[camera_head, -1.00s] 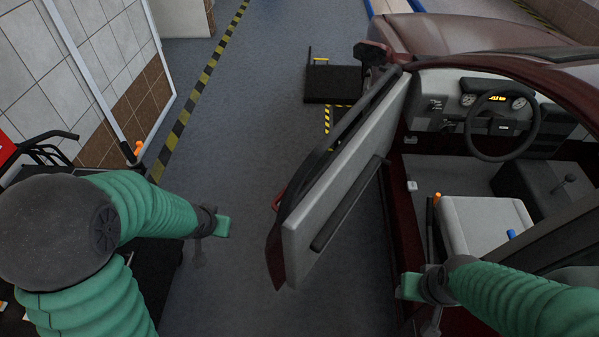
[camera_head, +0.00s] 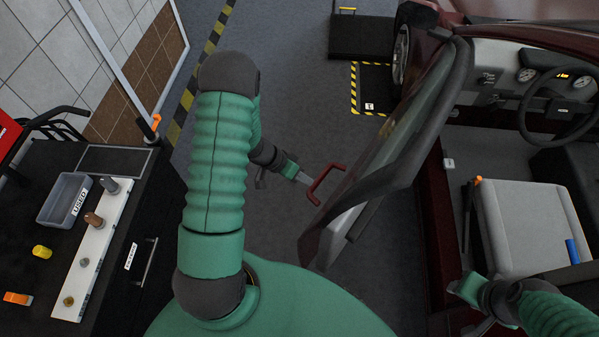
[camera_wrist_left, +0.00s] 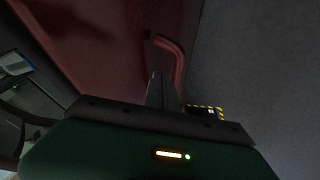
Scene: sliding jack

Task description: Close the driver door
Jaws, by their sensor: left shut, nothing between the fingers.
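The driver door (camera_head: 408,140) of the dark red car stands open, swung out to the left of the cabin. Its red outer handle (camera_head: 325,182) sticks out toward my left arm. My left gripper (camera_head: 304,178) is shut and empty, with its tip close beside the handle; I cannot tell whether they touch. In the left wrist view the fingers (camera_wrist_left: 155,88) point at the door's red outer skin, just below the bent handle (camera_wrist_left: 170,55). My right gripper (camera_head: 464,288) is by the doorway next to the seat; its fingers are too unclear to read.
A black workbench (camera_head: 140,230) with a grey bin (camera_head: 66,196) and small parts stands at the left. The seat (camera_head: 520,225) and steering wheel (camera_head: 555,105) are in the cabin. A black box (camera_head: 362,36) lies beyond the door. Grey floor (camera_head: 290,100) is clear around the handle.

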